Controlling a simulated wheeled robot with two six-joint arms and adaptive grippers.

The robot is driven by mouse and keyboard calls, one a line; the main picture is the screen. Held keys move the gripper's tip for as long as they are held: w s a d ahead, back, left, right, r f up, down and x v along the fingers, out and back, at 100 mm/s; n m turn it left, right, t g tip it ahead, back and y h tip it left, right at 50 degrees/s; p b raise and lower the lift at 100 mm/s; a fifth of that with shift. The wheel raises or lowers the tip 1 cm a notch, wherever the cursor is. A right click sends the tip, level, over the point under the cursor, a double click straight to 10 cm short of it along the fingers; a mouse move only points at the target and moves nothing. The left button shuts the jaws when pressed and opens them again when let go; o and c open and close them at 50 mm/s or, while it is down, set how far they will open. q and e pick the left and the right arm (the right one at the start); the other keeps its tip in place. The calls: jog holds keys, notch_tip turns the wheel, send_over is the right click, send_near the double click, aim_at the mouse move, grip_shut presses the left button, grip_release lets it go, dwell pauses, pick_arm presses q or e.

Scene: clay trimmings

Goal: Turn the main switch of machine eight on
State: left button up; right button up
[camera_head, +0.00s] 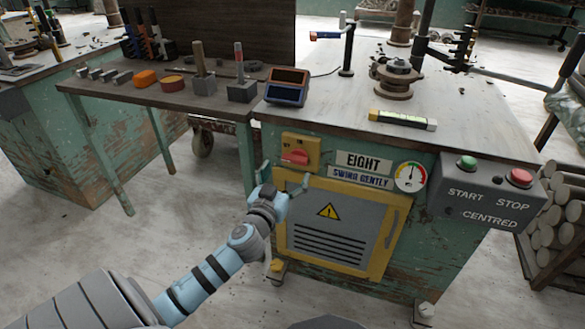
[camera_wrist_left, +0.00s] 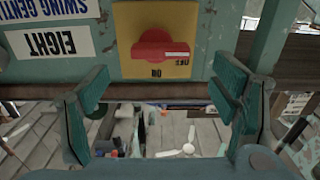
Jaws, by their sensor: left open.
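The main switch is a red rotary knob (camera_head: 297,157) on a yellow plate (camera_head: 312,144), next to the EIGHT sign (camera_head: 364,160) on the green machine front. The left wrist view shows it upside down, with the knob (camera_wrist_left: 160,52) crosswise on its yellow plate (camera_wrist_left: 155,18). Its white mark lies at the picture's right end, by the OFF lettering; ON stands at the plate's lower edge. My left gripper (camera_head: 285,177) is open in front of the switch. Its fingers (camera_wrist_left: 160,92) stand apart on either side of the knob in view, with nothing between them. My right gripper is not in view.
Below the switch is a yellow-framed cabinet door (camera_head: 330,226). A gauge (camera_head: 410,177) and a START/STOP box (camera_head: 487,190) are to the right. A side table (camera_head: 185,97) with blocks and tools stands left. The floor at left is clear.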

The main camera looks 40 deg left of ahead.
aim_at(293, 162)
pick_arm(q)
jog(key=x, duration=0.5)
jog(key=shift+f, duration=0.1)
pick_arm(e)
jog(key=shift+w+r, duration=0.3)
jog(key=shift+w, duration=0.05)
pick_arm(q)
jog(key=shift+c, duration=0.6)
jog(key=c, duration=1)
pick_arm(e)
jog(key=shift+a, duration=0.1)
